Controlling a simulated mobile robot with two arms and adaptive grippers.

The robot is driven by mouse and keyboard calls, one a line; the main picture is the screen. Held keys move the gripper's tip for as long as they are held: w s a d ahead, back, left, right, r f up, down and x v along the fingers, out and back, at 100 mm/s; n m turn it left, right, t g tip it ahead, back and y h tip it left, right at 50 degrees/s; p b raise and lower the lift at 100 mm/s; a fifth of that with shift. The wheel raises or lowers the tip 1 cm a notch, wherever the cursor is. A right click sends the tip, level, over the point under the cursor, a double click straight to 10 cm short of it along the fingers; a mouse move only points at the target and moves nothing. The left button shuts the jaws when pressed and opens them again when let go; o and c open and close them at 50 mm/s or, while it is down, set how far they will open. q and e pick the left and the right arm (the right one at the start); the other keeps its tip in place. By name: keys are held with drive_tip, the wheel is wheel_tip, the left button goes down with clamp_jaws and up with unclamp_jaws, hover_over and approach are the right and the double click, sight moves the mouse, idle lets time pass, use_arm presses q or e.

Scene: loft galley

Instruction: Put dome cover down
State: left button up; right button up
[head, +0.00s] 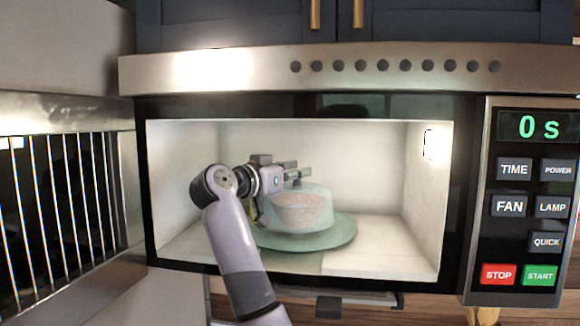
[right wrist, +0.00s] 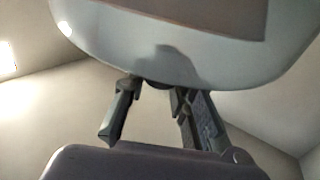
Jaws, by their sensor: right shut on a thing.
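The dome cover (head: 318,193) is pale and translucent and sits inside the open microwave, over a green round plate (head: 345,236). A pinkish-brown thing (head: 297,212) shows faintly through its wall. My right gripper (head: 291,172) reaches in from the front left and is shut on the dome cover near its top. In the right wrist view the cover (right wrist: 180,60) fills the upper part, with the fingers (right wrist: 158,100) against it. Whether the cover's rim touches the plate cannot be told. My left gripper is not in view.
The microwave's pale cavity walls (head: 375,160) stand close around the cover, with some free floor at the right. The open door (head: 65,195) hangs at the left. The control panel (head: 525,225) reads 0 s. Dark cupboards (head: 440,20) are above.

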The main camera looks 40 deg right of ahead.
drive_tip(key=shift+w+a+f, duration=0.1)
drive_tip(key=shift+w+a, duration=0.05)
drive_tip(key=shift+w, duration=0.1)
drive_tip(key=shift+s+a, duration=0.15)
drive_tip(key=o, duration=0.8)
drive_tip(key=shift+s+r, duration=0.3)
drive_tip(key=shift+s, duration=0.6)
drive_tip(key=shift+o, duration=0.8)
drive_tip(key=shift+w+f, duration=0.1)
drive_tip(key=shift+w, duration=0.15)
drive_tip(key=shift+o, duration=0.3)
drive_tip(key=shift+w, duration=0.2)
drive_tip(key=shift+s, duration=0.2)
drive_tip(key=shift+a, duration=0.2)
use_arm(q)
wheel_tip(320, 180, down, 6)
drive_tip(key=b, duration=0.6)
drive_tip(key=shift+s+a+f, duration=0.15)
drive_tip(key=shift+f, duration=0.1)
use_arm(e)
drive_tip(key=s+a, duration=0.1)
drive_tip(key=a, duration=1)
drive_tip(key=shift+s+a, duration=0.15)
drive_tip(key=shift+s, duration=0.25)
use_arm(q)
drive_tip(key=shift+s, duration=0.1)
